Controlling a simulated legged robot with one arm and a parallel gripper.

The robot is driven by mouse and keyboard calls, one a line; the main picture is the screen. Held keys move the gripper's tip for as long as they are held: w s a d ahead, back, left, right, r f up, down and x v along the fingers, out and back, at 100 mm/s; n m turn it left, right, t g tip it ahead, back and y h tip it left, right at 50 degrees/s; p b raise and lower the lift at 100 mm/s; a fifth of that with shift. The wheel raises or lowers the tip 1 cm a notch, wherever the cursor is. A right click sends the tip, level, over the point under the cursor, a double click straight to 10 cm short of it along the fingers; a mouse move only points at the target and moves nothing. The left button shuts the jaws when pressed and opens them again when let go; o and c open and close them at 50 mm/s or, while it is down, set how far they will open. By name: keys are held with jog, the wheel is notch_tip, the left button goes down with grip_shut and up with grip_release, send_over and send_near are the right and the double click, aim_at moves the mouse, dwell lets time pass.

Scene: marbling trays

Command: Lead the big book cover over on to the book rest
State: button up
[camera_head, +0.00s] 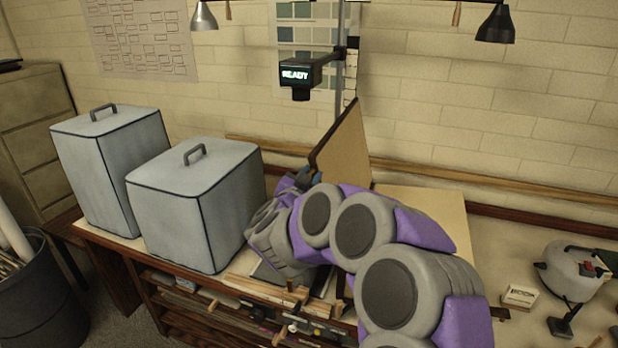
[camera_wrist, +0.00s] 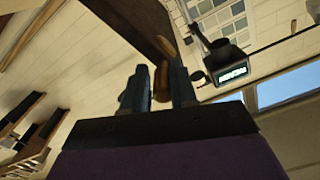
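The big book cover (camera_head: 345,150) is a tan panel with a dark edge, standing steeply upright behind my arm. Its dark brown side (camera_wrist: 135,22) fills the top of the wrist view. My gripper (camera_head: 308,176) is at the cover's near lower left corner, partly hidden by my arm. In the wrist view my gripper (camera_wrist: 161,88) has its two fingers on either side of a small brown tab at the cover's edge, with little gap visible. A flat tan board (camera_head: 430,208) lies right of the cover; I cannot tell whether it is the book rest.
Two grey lidded boxes (camera_head: 110,165) (camera_head: 195,215) stand on the left of the bench. A round grey pot (camera_head: 570,270) and small card (camera_head: 520,296) are at right.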

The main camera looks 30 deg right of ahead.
jog(key=o, duration=0.3)
jog(key=shift+s+a, duration=0.1)
jog(key=b+v, duration=0.1)
jog(key=v, duration=1.6)
dwell(1.1)
jog(key=shift+a, duration=0.1)
dwell(0.4)
jog(key=shift+w+a, duration=0.1)
jog(key=shift+w, duration=0.1)
